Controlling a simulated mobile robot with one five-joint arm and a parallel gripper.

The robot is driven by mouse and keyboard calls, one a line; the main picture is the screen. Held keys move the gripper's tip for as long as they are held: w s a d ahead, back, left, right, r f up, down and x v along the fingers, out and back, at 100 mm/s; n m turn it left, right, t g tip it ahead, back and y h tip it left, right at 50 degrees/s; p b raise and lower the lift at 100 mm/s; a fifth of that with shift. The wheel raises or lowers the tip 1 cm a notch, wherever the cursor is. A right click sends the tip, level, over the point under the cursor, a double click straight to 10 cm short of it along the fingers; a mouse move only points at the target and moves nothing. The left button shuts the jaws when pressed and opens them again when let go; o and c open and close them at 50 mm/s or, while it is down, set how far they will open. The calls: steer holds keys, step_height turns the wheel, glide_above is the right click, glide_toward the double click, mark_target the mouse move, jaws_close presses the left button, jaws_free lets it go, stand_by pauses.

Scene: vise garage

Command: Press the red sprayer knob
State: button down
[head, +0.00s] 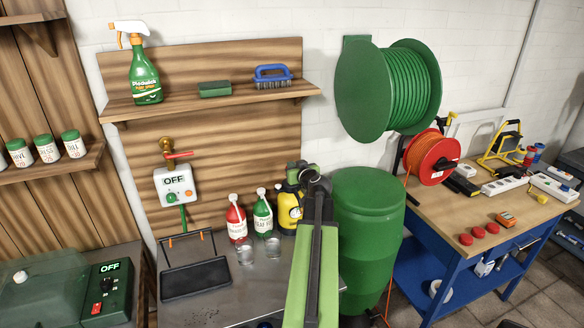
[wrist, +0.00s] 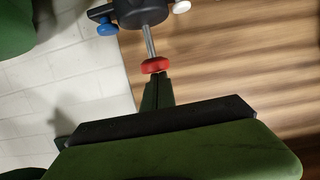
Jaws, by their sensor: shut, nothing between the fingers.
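In the wrist view, a red knob (wrist: 156,65) sits on the end of a grey metal rod that comes out of a black body (wrist: 140,12). My gripper (wrist: 157,80) is shut and empty, with its green fingertips right at the knob's edge. I cannot tell whether they touch it. In the head view, a yellow sprayer bottle (head: 289,208) with a dark top stands on the metal bench, partly hidden by my arm. My gripper is at the height of its top, mostly blocked by my arm, and the red knob is hidden there.
A blue knob (wrist: 107,28) and a white knob (wrist: 181,6) stick out beside the black body. A red bottle (head: 236,222) and a green bottle (head: 263,216) stand left of the sprayer, with two clear glasses in front. A green barrel (head: 368,225) stands close on the right.

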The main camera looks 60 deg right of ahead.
step_height(320, 180, down, 3)
steer(key=shift+f+b, duration=0.2)
steer(key=shift+b, duration=1)
steer(key=shift+a+r, duration=0.1)
